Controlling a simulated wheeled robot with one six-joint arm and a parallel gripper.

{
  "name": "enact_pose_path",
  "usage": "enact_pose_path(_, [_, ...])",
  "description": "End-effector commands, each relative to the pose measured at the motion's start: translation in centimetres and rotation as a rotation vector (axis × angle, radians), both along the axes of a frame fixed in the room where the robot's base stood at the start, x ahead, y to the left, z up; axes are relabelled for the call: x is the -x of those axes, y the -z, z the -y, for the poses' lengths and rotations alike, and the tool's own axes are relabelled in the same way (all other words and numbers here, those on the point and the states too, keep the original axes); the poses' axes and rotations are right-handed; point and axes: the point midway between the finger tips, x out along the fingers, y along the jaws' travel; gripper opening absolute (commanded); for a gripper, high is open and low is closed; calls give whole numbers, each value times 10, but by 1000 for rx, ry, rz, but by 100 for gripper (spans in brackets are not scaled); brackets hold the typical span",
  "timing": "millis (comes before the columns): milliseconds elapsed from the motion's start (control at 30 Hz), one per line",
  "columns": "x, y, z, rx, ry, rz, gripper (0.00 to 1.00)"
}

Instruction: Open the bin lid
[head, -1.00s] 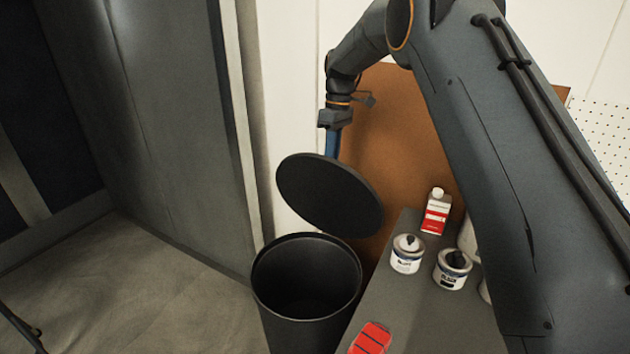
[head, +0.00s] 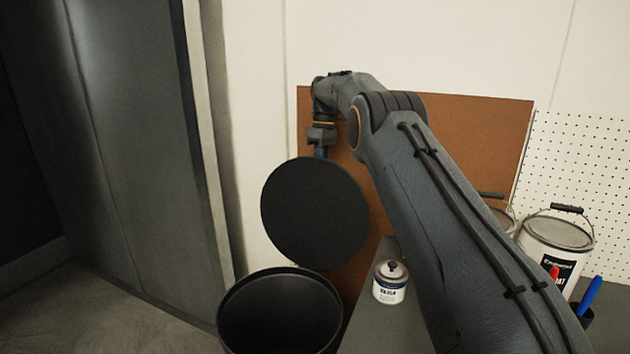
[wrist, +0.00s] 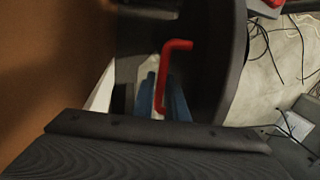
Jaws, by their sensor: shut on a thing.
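The round black bin lid (head: 315,213) stands steeply tilted above the back of the open black bin (head: 280,287). In the wrist view the lid (wrist: 232,60) is a dark curved plate with a red bent handle (wrist: 164,75). My gripper (head: 320,152) is at the lid's upper back edge in the head view, its tips mostly hidden behind the lid. In the wrist view my gripper's blue fingers (wrist: 160,103) are shut on the red handle. The bin's dark inside shows, and its lower part is cut off.
A grey worktop (head: 385,325) right of the bin bears a small white can (head: 390,283). Farther right are a large paint bucket (head: 555,245) and a blue-handled tool (head: 591,293). A brown board (head: 470,140) stands behind my arm. Floor is clear at left.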

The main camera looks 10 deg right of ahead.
Motion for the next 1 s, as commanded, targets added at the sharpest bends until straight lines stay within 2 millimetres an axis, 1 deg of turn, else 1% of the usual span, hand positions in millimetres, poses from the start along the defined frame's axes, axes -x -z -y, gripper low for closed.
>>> enact_pose_path(33, [-7,7,8,7,9,22,0])
enact_pose_path(367, [-8,7,11,10,13,21,0])
enact_pose_path(400, [-8,7,11,11,13,22,26])
enact_pose_path(433, [-8,7,11,10,12,22,30])
enact_pose_path(1000, [-7,3,2,6,3,24,30])
